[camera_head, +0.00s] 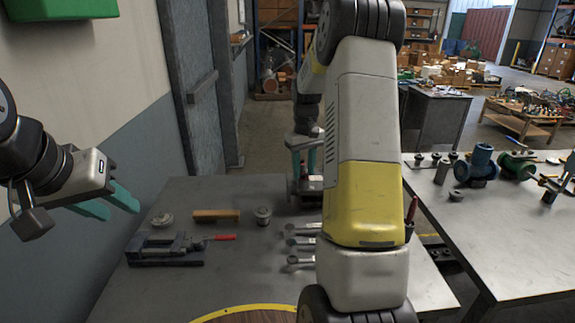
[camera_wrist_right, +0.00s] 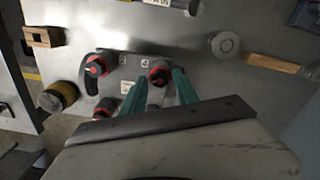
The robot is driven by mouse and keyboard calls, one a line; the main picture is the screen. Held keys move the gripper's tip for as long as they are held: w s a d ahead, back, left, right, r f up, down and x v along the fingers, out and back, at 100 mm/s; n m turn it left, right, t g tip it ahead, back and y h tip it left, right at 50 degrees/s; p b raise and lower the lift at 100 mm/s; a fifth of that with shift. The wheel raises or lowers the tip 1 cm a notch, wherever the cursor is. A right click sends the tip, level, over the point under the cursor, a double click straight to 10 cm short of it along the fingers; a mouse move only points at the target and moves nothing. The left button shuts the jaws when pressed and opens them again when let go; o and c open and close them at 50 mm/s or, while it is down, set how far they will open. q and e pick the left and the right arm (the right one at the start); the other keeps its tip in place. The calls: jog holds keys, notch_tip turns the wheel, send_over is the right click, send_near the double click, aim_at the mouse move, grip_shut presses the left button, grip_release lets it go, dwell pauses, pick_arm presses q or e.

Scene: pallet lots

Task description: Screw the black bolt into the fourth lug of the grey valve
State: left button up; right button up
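My left gripper (camera_head: 120,203) is at the far left of the head view, raised, with its teal fingers apart and nothing between them. My right gripper (camera_head: 304,163) is lowered over the back of the near table, partly behind my right arm. In the right wrist view its teal fingers (camera_wrist_right: 160,80) are apart, on either side of a black-topped part with a red ring (camera_wrist_right: 160,66). I cannot tell whether they touch it. Similar red-ringed black parts (camera_wrist_right: 96,64) stand beside it on a numbered plate (camera_wrist_right: 128,64). I cannot make out the black bolt or the grey valve for certain.
A clamp-like vise (camera_head: 165,250), a wooden block (camera_head: 216,215), round metal parts (camera_head: 262,214) and wrenches (camera_head: 300,243) lie on the near table (camera_head: 240,275). A blue valve (camera_head: 478,166) and a green valve (camera_head: 514,165) stand on the right table (camera_head: 500,225).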

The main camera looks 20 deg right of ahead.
jog(key=n, duration=1.1)
jog(key=shift+n, duration=0.3)
grip_shut()
